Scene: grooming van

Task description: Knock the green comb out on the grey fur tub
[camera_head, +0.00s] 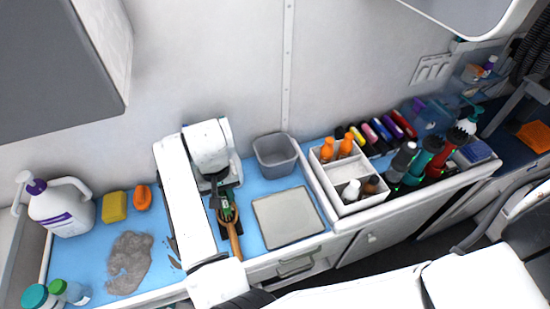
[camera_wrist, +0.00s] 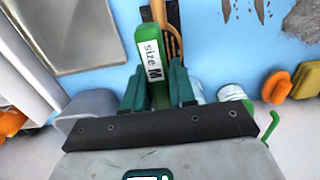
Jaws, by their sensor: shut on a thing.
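My gripper (camera_wrist: 156,80) is shut on the green comb (camera_wrist: 147,55), whose label "size M" faces the wrist camera. In the head view the comb (camera_head: 227,209) shows below my wrist, over the blue counter, and its teeth cannot be made out. A wooden-handled brush (camera_head: 235,241) lies right by the comb; its handle also shows in the wrist view (camera_wrist: 168,22). The grey fur tub (camera_head: 276,155) stands at the back of the counter, right of my gripper and apart from it. Its rim shows at left in the wrist view (camera_wrist: 85,103).
A pale square mat (camera_head: 288,217) lies right of the comb. A white divided caddy (camera_head: 347,208) with bottles stands farther right. A grey fur clump (camera_head: 130,262) lies at left, with a yellow sponge (camera_head: 115,206), an orange item (camera_head: 142,197) and a white jug (camera_head: 62,206) behind.

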